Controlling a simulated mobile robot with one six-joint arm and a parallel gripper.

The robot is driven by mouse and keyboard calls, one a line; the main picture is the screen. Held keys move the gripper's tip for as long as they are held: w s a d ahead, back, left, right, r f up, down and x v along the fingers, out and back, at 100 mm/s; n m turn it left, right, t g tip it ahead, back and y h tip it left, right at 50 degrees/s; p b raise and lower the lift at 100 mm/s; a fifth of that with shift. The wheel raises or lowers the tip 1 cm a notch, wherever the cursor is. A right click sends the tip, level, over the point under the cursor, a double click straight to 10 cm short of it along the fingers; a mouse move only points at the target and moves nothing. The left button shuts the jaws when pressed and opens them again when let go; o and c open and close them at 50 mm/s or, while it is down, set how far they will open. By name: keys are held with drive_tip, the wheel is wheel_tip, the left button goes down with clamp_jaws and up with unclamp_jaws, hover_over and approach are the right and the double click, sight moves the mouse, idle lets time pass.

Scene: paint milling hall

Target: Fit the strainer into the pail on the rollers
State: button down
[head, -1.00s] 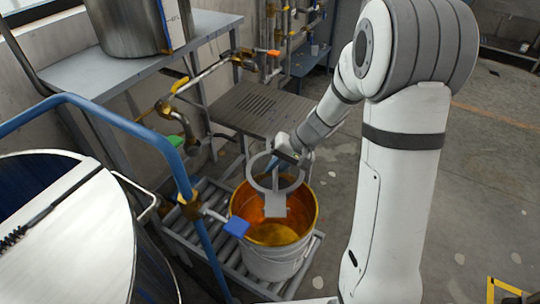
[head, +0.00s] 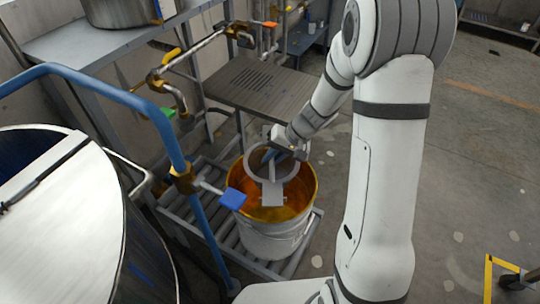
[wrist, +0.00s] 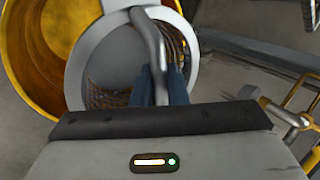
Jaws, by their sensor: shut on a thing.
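The strainer (head: 272,193) is a grey ring with a flat tab, and mesh shows inside it in the wrist view (wrist: 105,45). My gripper (head: 270,154) is shut on the strainer's bar handle; its blue fingers (wrist: 160,86) clasp the bar in the wrist view. The pail (head: 274,238) is white outside and yellow-orange inside, and stands upright on the rollers (head: 205,232). The strainer overlaps the pail's mouth in the head view, with its ring near the far rim. Whether it touches the rim I cannot tell. In the wrist view the pail (wrist: 35,75) lies behind the strainer.
A pipe with a blue-handled valve (head: 232,199) reaches close to the pail's left side. A blue rail (head: 165,125) and a large steel drum (head: 65,230) stand at left. A grey slatted table (head: 255,88) is behind the pail. Open floor (head: 460,170) lies at right.

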drive_tip(key=shift+f+b, duration=4.25)
drive_tip(key=shift+b, duration=0.2)
drive_tip(key=c, duration=1.3)
unclamp_jaws()
drive_tip(key=shift+c, duration=0.2)
drive_tip(key=v, duration=0.8)
drive_tip(key=shift+p, duration=0.35)
drive_tip(key=s+d+r+t+h+p, duration=0.1)
drive_tip(key=s+d+r+h+p, duration=0.1)
drive_tip(key=s+r, duration=0.5)
drive_tip(key=s+d+r+t+h+p, duration=0.1)
drive_tip(key=s+d+r+h+p, duration=0.2)
drive_tip(key=s+r, duration=0.5)
drive_tip(key=s+h, duration=0.1)
drive_tip(key=s, duration=0.3)
drive_tip(key=shift+d+n+h+p, duration=0.2)
drive_tip(key=shift+n+h+p, duration=0.1)
drive_tip(key=shift+n+h, duration=0.1)
